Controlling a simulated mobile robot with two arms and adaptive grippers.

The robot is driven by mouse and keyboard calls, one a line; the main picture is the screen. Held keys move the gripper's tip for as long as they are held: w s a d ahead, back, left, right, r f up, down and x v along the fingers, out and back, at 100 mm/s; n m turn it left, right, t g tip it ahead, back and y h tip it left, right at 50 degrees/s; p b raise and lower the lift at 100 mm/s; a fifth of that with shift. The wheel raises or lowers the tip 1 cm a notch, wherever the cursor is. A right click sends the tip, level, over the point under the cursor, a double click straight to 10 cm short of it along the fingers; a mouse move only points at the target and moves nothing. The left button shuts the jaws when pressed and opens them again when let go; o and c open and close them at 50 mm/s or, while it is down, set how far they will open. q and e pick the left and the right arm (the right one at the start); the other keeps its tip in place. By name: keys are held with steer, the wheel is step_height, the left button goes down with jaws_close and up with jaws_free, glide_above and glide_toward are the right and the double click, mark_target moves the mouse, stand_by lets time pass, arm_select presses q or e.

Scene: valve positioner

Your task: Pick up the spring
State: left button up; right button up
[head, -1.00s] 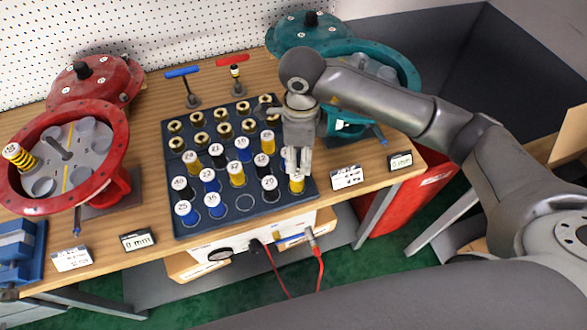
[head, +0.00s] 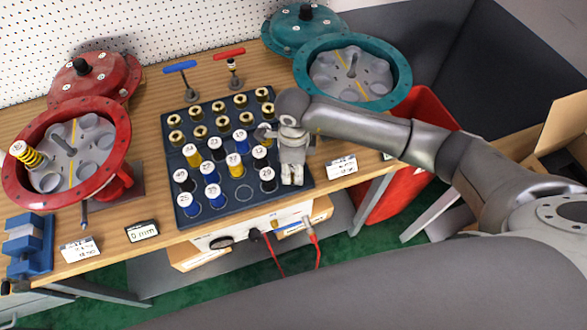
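A dark tray (head: 244,198) on the wooden bench holds several labelled springs in yellow, blue and black, such as a yellow one (head: 236,167) and a black one (head: 267,180). My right gripper (head: 292,182) points down over the tray's right front part. It covers the spot below it, so any spring there is hidden. Its fingertips look close together, but whether they hold something cannot be told. Another yellow spring (head: 30,158) stands in the open red housing (head: 118,150) at left. My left gripper is not in view.
An open teal housing (head: 400,82) stands at the back right. Two T-handled tools, blue (head: 181,67) and red (head: 230,53), stand behind the tray. Brass pieces (head: 197,131) fill its back rows. A blue fixture (head: 28,245) is at the left edge.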

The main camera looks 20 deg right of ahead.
steer(key=c, duration=0.8)
steer(key=shift+r, duration=0.1)
